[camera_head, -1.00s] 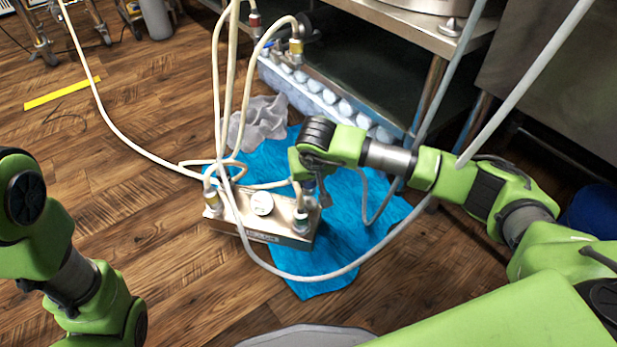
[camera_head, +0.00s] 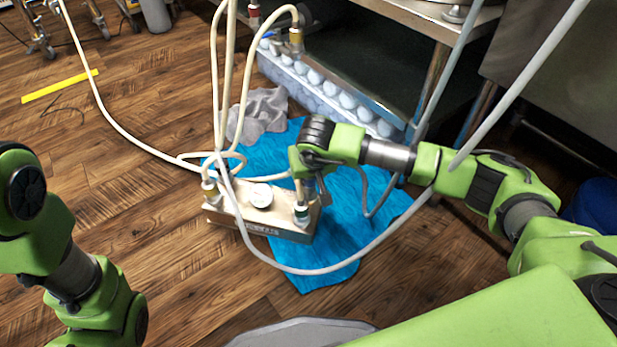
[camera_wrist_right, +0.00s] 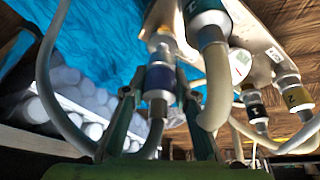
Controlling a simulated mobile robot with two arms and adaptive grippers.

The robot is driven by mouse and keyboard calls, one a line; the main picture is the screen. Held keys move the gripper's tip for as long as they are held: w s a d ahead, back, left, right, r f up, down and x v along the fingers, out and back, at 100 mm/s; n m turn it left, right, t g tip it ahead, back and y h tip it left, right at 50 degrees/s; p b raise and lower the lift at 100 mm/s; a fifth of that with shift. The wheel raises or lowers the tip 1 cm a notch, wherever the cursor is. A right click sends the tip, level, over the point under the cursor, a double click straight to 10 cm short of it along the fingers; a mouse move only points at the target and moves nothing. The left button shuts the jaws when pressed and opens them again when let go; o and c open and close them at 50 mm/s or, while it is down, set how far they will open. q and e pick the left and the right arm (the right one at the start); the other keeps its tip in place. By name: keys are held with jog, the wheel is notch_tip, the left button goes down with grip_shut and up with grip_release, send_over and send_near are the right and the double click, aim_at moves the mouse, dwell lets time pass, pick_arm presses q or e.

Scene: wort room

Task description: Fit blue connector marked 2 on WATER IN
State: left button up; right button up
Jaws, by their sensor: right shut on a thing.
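The blue-banded connector (camera_wrist_right: 159,78) is between the fingers of my right gripper (camera_wrist_right: 163,112), which is shut on it; a grey hose runs from its lower end. Its upper end meets a silver fitting (camera_wrist_right: 163,44) on the metal block; I cannot tell whether it is fully seated. No marking is readable on its blue band. In the head view my right gripper (camera_head: 318,188) is at the right end of the metal block (camera_head: 273,226), and the connector is mostly hidden. The WATER IN label cannot be read. My left gripper is out of view; only my left arm shows.
A green-banded connector (camera_wrist_right: 208,22) with a thick hose sits close to the right finger. Yellow (camera_wrist_right: 295,94) and black (camera_wrist_right: 255,109) connectors are farther right. A blue cloth (camera_head: 345,215) lies under the block. A long pale hose (camera_head: 340,268) loops in front. Open floor lies left.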

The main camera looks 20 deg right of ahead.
jog(key=shift+f+b, duration=0.95)
jog(key=shift+f, duration=0.35)
jog(key=o, duration=1.3)
jog(key=v, duration=1.2)
